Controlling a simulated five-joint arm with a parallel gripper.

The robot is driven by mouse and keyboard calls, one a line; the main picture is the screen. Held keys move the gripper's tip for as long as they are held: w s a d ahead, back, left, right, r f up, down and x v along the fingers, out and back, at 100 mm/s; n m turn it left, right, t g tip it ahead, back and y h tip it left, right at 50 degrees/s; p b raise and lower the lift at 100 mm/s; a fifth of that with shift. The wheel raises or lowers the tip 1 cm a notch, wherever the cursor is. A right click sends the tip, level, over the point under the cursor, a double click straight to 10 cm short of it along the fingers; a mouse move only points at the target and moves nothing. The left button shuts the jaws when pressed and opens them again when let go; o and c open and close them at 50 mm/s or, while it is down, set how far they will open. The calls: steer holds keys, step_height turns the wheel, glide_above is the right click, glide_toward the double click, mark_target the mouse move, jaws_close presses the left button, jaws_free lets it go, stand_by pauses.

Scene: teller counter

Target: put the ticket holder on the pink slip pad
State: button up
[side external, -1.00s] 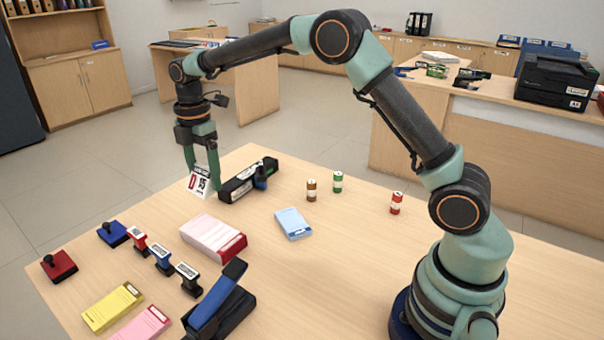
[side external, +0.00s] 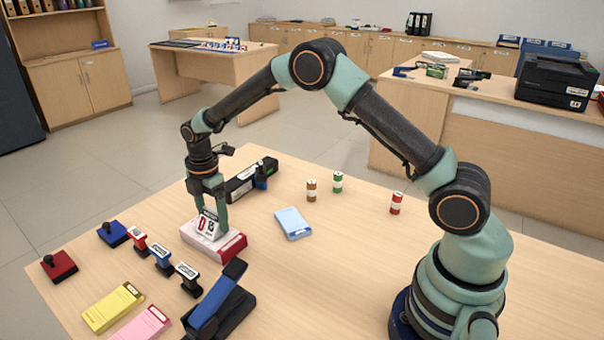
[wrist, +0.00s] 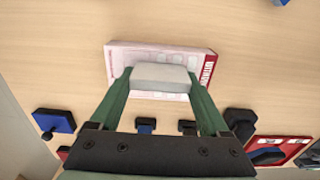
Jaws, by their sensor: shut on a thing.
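The pink slip pad (side external: 141,326) lies flat at the lower left, partly cut off by the frame edge and apart from the holder.
The pale pink block (side external: 193,235) lies under the gripper. A yellow pad (side external: 112,306) lies beside the pink slip pad. Several stamps (side external: 161,260) and a blue-black stapler (side external: 217,301) stand between.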

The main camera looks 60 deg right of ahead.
mark_target(212, 212)
steer(key=o, duration=1.2)
steer(key=shift+f, duration=0.1)
steer(key=shift+o, duration=0.2)
steer(key=s+d+r+m+t, duration=0.1)
steer(key=s+r+m, duration=0.1)
steer(key=r, duration=0.7)
steer(key=s+d+r+m, duration=0.1)
steer(key=s+r+m, duration=0.15)
steer(key=r, duration=0.75)
steer(key=s+d+r+m+t, duration=0.1)
steer(key=s+m+t, duration=0.1)
steer(key=s+m, duration=0.4)
steer(key=s+d+m+t, duration=0.1)
steer(key=s+m+t, duration=0.1)
steer(key=s+m, duration=0.5)
steer(key=shift+s+d+r+t, duration=0.3)
steer(key=shift+s+d+r, duration=0.1)
steer(key=shift+s, duration=2.35)
